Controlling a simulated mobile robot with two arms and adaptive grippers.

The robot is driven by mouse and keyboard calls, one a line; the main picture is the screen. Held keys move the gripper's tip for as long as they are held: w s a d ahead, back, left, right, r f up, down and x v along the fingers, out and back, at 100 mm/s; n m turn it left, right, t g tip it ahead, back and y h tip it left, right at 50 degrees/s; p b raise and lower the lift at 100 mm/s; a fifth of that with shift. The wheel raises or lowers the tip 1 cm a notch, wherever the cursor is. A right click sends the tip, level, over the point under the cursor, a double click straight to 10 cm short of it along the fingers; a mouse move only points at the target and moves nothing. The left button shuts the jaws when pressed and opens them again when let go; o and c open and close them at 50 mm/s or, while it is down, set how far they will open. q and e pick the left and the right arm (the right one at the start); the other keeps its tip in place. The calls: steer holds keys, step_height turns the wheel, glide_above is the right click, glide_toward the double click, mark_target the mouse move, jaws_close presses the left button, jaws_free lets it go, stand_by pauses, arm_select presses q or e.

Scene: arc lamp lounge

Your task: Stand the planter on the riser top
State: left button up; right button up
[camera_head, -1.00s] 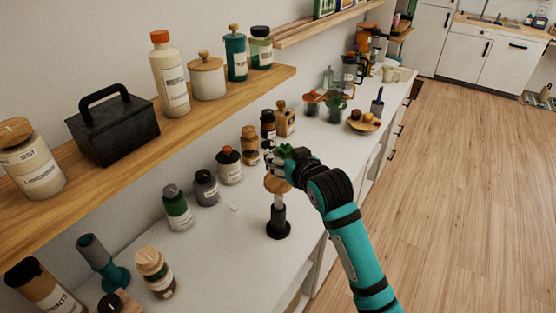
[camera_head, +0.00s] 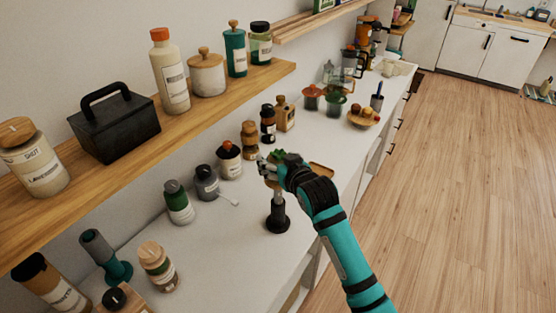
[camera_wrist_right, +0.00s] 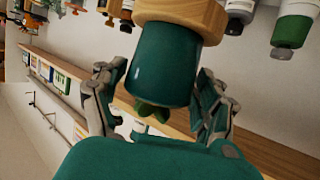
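The planter is a dark green pot (camera_wrist_right: 160,70) with green leaves, showing between the fingers of my right gripper (camera_wrist_right: 158,95) in the right wrist view. That view is upside down, and a round wooden piece (camera_wrist_right: 182,14) sits at the pot's lower end. In the head view only the leaves (camera_head: 285,157) show above my right gripper (camera_head: 268,170); the hand hides the pot. A black stand with a grey stem (camera_head: 278,216) is just below the hand. An orange-brown flat piece (camera_head: 321,170) lies right of the hand. I cannot tell which is the riser. My left gripper is out of view.
Several jars line the counter's wall side, including a dark grey one (camera_head: 206,183) and a green one (camera_head: 179,203). A wooden shelf (camera_head: 130,165) overhangs them. The counter front (camera_head: 225,255) is clear.

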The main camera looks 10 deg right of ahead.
steer(key=shift+o, duration=0.8)
steer(key=shift+r, duration=0.2)
steer(key=b+v, duration=0.1)
steer(key=v, duration=1.1)
